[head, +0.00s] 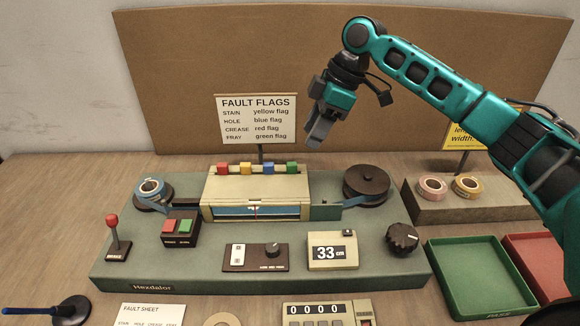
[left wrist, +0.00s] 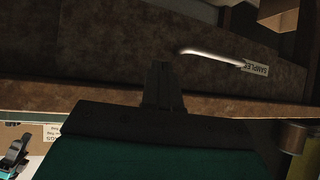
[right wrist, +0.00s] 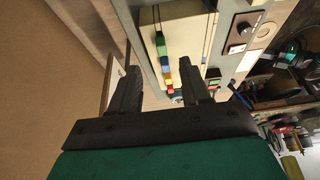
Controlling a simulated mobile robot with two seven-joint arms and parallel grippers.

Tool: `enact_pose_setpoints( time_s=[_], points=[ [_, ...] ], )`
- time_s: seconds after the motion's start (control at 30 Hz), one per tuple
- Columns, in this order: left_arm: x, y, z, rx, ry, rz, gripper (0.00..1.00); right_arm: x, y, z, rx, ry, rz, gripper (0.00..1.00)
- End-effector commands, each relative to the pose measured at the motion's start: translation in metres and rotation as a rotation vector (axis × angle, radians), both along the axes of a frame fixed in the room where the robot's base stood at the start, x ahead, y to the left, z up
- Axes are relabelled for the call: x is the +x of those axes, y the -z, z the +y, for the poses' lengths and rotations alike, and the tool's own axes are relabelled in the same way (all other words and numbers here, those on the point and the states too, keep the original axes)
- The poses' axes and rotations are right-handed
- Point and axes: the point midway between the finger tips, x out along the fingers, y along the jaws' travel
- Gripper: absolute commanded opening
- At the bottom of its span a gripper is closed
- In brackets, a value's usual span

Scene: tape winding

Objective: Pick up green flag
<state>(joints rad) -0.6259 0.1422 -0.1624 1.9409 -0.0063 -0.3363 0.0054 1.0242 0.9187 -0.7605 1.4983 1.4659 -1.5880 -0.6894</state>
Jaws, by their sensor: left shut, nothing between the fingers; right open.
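The green flag (head: 292,168) is a small block at the right end of a row on top of the beige box on the machine. It also shows at the top of the row in the right wrist view (right wrist: 160,42). The blue flag (head: 268,168), yellow flag (head: 245,168) and red flag (head: 222,168) stand to its left. My right gripper (head: 314,138) is open and empty, above and slightly right of the green flag, apart from it. My left gripper (left wrist: 160,68) shows only in its wrist view, shut and empty near a dark brown surface.
The fault flags sign (head: 258,105) stands just behind the flag row. A dark reel (head: 367,186) sits right of the box. Tape rolls (head: 433,186) stand on a raised block at the right. A green tray (head: 480,275) lies at front right.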

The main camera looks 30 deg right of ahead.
Motion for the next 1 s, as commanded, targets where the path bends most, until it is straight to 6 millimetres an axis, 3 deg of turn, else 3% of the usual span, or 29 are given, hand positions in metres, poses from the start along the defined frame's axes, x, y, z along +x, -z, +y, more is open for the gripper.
enact_pose_setpoints(
  time_s=[0.1,0.37,0.63,0.93,1.0],
  points=[
    [-0.002,0.003,0.000,0.001,0.001,0.005,0.00,0.003,0.019,0.007,0.000,0.000,0.001,0.47],
    [-0.002,0.003,0.000,0.000,0.002,0.006,0.00,0.007,0.038,0.017,0.000,0.000,0.001,0.47],
    [-0.002,0.003,0.000,0.000,0.002,0.005,0.00,0.014,0.070,0.035,-0.001,0.001,0.001,0.47],
    [0.001,0.001,0.000,0.000,0.001,-0.001,0.00,0.015,0.076,0.038,0.000,0.000,-0.001,0.47],
    [0.002,0.001,0.000,0.000,0.002,-0.003,0.00,0.015,0.076,0.038,0.000,0.000,-0.001,0.42]
  ],
)
